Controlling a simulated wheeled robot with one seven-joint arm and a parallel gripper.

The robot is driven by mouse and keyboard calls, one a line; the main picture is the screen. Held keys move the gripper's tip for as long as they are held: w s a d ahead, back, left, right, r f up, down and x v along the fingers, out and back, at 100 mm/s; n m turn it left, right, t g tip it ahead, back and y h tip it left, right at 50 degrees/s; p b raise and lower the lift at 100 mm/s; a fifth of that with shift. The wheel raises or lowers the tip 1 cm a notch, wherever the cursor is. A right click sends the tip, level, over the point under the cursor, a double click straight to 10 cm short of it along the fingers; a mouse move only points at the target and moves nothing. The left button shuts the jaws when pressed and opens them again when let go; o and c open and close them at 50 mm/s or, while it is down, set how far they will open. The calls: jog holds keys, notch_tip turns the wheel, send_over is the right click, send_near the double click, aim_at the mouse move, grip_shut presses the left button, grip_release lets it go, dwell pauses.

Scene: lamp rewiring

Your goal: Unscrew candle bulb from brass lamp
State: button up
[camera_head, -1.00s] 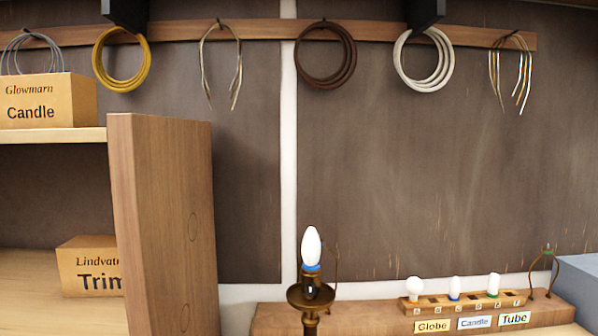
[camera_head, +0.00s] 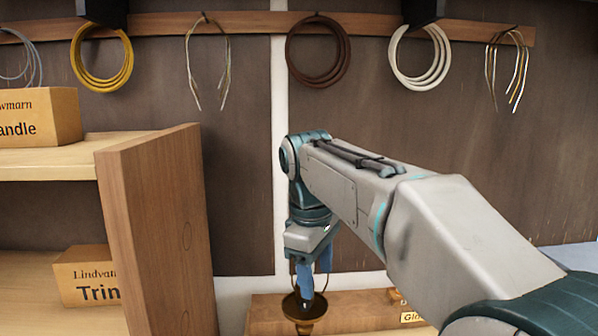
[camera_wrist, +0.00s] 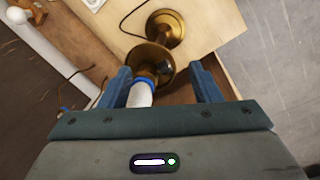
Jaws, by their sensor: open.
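The brass lamp (camera_head: 304,308) stands at the lower middle in the head view, with only its drip cup and the top of its stem showing. In the wrist view its brass cup (camera_wrist: 155,58) and round base (camera_wrist: 166,24) are seen from above. The white candle bulb (camera_wrist: 139,96) with a blue collar sits upright at the lamp's top. My gripper (camera_wrist: 160,72) is open, with one blue finger on each side of the bulb. The bulb is closer to the left finger; whether they touch I cannot tell. In the head view my gripper (camera_head: 309,275) points down over the lamp and hides the bulb.
A wooden shelf unit with a tall side panel (camera_head: 160,235) stands left of the lamp. Behind the lamp is a wooden plank (camera_head: 345,312); my arm hides most of the bulb rack on it. Wire coils (camera_head: 318,50) hang high on the back wall.

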jog(key=w+r+n+p, duration=0.1)
jog(key=r+n, duration=0.1)
jog(key=r, duration=0.1)
jog(key=w+a+r+n, duration=0.1)
jog(key=w+r+n, duration=0.1)
jog(key=r, duration=0.2)
jog(key=w+r+n+g+y+p, duration=0.1)
jog(key=w+r, duration=0.1)
jog(key=r, duration=0.2)
jog(key=shift+w+a+r+n+p, duration=0.2)
jog(key=shift+a+n+p, duration=0.1)
jog(key=shift+n, duration=0.1)
notch_tip(320, 180, down, 14)
jog(key=shift+r+b, duration=0.2)
jog(key=shift+b, duration=0.6)
jog(key=c, duration=1.1)
jog(key=shift+o, duration=0.4)
jog(key=n+p, duration=0.1)
jog(key=n, duration=0.4)
jog(key=shift+r+p, duration=0.1)
jog(key=shift+p, duration=0.3)
jog(key=shift+n, duration=1.6)
